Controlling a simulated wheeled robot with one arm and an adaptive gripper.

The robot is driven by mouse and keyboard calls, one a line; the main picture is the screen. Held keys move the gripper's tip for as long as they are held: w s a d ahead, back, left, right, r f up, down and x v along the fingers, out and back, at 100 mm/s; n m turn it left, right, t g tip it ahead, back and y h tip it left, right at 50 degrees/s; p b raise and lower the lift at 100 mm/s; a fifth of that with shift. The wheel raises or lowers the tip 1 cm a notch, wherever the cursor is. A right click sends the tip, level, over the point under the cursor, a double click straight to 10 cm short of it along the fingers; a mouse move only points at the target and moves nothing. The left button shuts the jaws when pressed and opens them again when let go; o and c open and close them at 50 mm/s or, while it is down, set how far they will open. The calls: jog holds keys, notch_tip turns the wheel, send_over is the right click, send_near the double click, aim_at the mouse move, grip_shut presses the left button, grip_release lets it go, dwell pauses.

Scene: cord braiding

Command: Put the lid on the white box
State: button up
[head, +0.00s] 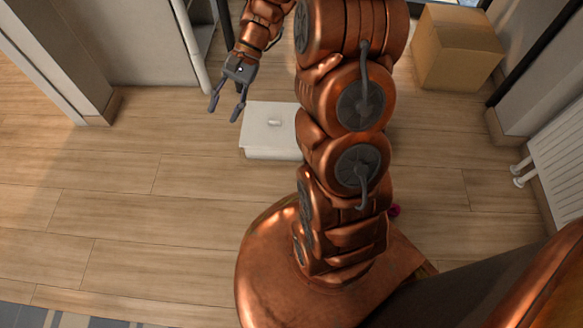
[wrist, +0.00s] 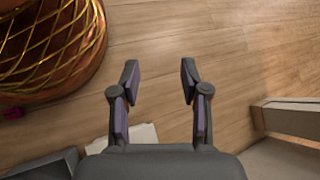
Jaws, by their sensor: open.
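The white box (head: 270,153) stands on the floor, left of my arm in the head view; my arm hides its right part. A flat white lid (head: 259,117) with a small raised handle shows on its top and looks seated, though the hidden side cannot be checked. My gripper (head: 225,112) is open and empty, just left of the box and apart from it. In the wrist view my gripper (wrist: 159,75) has its fingers spread over bare floor. A white patch (wrist: 144,132), probably the lid or box, shows partly behind the gripper's base.
A cardboard box (head: 453,48) stands at the back right. A white radiator (head: 560,150) is at the right wall. A small magenta object (head: 395,210) lies beside my arm. A striped rug (head: 65,319) is at the lower left. The floor left of the box is clear.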

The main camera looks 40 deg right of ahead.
jog(key=s+a+r+n+g+h, duration=0.1)
jog(key=s+a+r+n+h, duration=0.15)
jog(key=s, duration=0.45)
jog(key=s+a+r+n+g+h, duration=0.1)
jog(key=s+r+n+h, duration=0.15)
jog(key=s, duration=0.45)
jog(key=s+d+r+n+h, duration=0.1)
jog(key=s+n+h, duration=0.1)
jog(key=s, duration=0.4)
jog(key=s+d+n+t+h, duration=0.1)
jog(key=s+d+n+h, duration=0.1)
jog(key=s, duration=0.3)
jog(key=shift+s+d+r+n, duration=0.2)
jog(key=shift+s+r+n, duration=0.2)
